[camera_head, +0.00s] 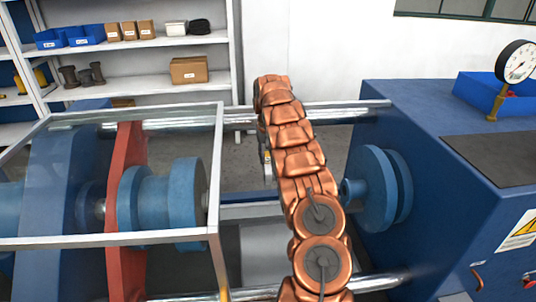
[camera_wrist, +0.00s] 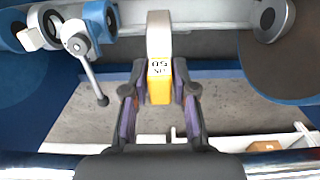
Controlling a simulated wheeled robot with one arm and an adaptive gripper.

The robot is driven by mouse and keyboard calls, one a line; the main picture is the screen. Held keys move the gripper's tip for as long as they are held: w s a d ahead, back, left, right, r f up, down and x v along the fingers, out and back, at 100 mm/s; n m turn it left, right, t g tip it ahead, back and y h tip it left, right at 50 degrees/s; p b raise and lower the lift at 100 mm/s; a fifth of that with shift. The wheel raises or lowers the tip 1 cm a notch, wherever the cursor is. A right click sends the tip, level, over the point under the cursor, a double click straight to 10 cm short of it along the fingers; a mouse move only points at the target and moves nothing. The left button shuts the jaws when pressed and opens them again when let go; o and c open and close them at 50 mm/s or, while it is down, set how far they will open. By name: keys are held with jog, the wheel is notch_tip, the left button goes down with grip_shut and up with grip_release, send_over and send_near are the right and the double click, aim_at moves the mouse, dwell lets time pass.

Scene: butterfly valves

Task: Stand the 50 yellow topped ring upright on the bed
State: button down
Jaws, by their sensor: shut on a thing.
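The 50 yellow topped ring shows in the wrist view as a pale metal band (camera_wrist: 159,35) with a yellow block (camera_wrist: 159,88) bearing an upside-down 50 label. My gripper (camera_wrist: 160,82) is shut on the yellow block, one finger on each side. The ring's band runs away from the fingers toward the top edge of the view. In the head view my copper arm hides the ring and most of the gripper. The bed seems to be the blue and grey beam (camera_head: 250,211) low between the two blue flanges. I cannot tell the gap between ring and bed.
A left blue flange (camera_head: 188,200) and a right blue flange (camera_head: 372,190) flank the arm. Chrome bars (camera_head: 350,107) run along the back and front. A pale guard frame (camera_head: 215,170) stands at left. A lever (camera_wrist: 92,75) shows left of the gripper.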

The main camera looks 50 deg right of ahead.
send_over(268, 185)
jog(key=w+d, duration=0.1)
jog(key=w, duration=0.1)
jog(key=f, duration=0.4)
jog(key=f+b, duration=0.1)
jog(key=shift+s+d+f, duration=0.2)
jog(key=shift+s+f, duration=0.05)
jog(key=shift+f, duration=0.15)
jog(key=shift+f+b, duration=1)
jog(key=shift+f, duration=1)
jog(key=shift+s+a+f+b, duration=0.15)
jog(key=shift+f+b, duration=0.35)
jog(key=shift+f, duration=0.3)
jog(key=shift+f+b, duration=0.85)
jog(key=shift+f, duration=0.45)
dwell(2.4)
jog(key=c, duration=1.4)
grip_release()
